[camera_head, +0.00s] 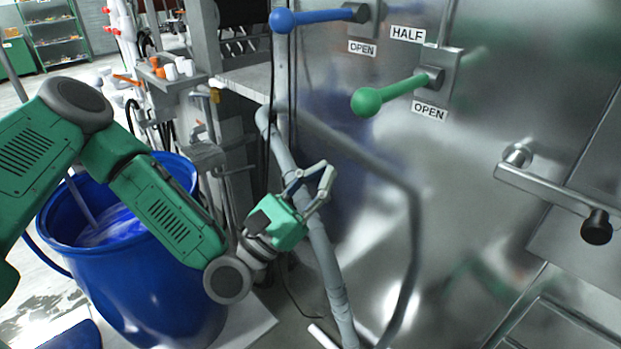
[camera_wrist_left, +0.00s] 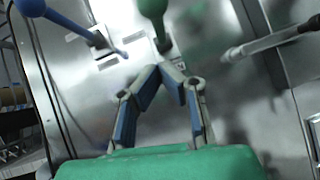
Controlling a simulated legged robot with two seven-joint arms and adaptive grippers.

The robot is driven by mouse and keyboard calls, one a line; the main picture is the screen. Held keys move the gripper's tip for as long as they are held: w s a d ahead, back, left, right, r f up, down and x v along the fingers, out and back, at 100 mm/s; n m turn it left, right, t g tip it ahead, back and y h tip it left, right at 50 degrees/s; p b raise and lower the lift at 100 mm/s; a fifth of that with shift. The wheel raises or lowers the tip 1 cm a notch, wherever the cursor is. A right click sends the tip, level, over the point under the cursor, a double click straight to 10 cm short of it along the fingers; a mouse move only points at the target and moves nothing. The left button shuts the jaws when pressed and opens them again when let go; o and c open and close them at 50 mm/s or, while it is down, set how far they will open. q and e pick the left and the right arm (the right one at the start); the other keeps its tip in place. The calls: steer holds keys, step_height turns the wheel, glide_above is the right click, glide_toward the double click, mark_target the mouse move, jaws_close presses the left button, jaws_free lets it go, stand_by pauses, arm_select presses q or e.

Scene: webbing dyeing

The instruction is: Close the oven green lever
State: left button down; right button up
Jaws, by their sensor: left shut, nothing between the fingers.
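The green lever (camera_head: 390,97) sticks out to the left from its mount on the steel oven wall, above an OPEN label (camera_head: 429,111). Its round knob is at the left end. It also shows at the top of the left wrist view (camera_wrist_left: 154,22), beyond my fingers. My left gripper (camera_head: 327,182) is below and left of the green lever in the head view, apart from it. Its fingertips meet in the left wrist view (camera_wrist_left: 172,67), shut with nothing between them. My right gripper is not in view.
A blue lever (camera_head: 318,18) sits above left of the green one, with its own OPEN label (camera_head: 362,48). A HALF label (camera_head: 407,34) is between them. A steel handle (camera_head: 550,190) juts out at right. A blue barrel (camera_head: 150,290) stands left.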

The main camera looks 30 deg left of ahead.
arm_select(q)
steer(key=w+d+r+p, duration=0.2)
steer(key=w+r, duration=0.1)
steer(key=r, duration=0.3)
steer(key=shift+w+d+r+p, duration=0.2)
steer(key=shift+d+r+p, duration=0.1)
steer(key=shift+d, duration=0.1)
steer(key=shift+f, duration=0.1)
steer(key=shift+w, duration=0.1)
